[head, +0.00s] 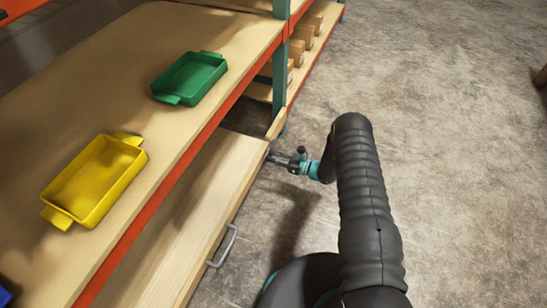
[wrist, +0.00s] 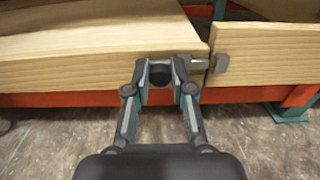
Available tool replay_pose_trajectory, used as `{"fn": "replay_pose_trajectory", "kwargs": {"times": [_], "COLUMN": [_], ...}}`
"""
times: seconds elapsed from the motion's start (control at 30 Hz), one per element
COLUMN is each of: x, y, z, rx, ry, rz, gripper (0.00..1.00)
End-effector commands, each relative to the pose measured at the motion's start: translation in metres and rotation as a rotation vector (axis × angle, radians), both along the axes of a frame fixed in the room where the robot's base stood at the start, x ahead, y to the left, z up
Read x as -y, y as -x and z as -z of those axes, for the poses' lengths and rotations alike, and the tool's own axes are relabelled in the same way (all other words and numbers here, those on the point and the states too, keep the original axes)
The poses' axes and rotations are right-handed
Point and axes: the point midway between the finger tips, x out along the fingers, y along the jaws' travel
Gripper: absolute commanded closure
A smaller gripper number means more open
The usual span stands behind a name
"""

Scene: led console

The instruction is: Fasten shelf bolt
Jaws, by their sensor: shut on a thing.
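A pale wooden drawer front or panel (head: 200,222) sits below the shelf; it also fills the left of the wrist view (wrist: 70,72). The shelf bolt shows there as a grey metal bar (wrist: 199,65) near the panel's right end, with a dark round knob (wrist: 160,74). My gripper (wrist: 161,82) is shut on the knob, one finger on each side. A grey metal catch (wrist: 222,63) sits on the neighbouring wooden board (wrist: 260,50), across a narrow gap. I cannot tell whether the bar enters the catch. In the head view my gripper (head: 272,156) is at the panel's far end.
A yellow tray (head: 96,182) and a green tray (head: 190,77) stand on the shelf above (head: 140,120). A metal handle (head: 226,246) sticks out from the panel. An orange beam and a green post (head: 281,65) are close by. The concrete floor (head: 440,110) at right is clear.

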Motion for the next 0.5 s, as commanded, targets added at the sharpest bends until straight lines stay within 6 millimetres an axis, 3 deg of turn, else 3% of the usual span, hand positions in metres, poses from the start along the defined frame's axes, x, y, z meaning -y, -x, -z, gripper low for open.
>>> {"fn": "replay_pose_trajectory", "kwargs": {"times": [0.3, 0.5], "x": [0.008, 0.01], "y": [-0.025, -0.028], "z": [0.003, 0.0], "rx": [0.003, 0.002], "ry": [0.0, 0.002], "rz": [0.0, 0.004], "gripper": [1.0, 1.0]}}
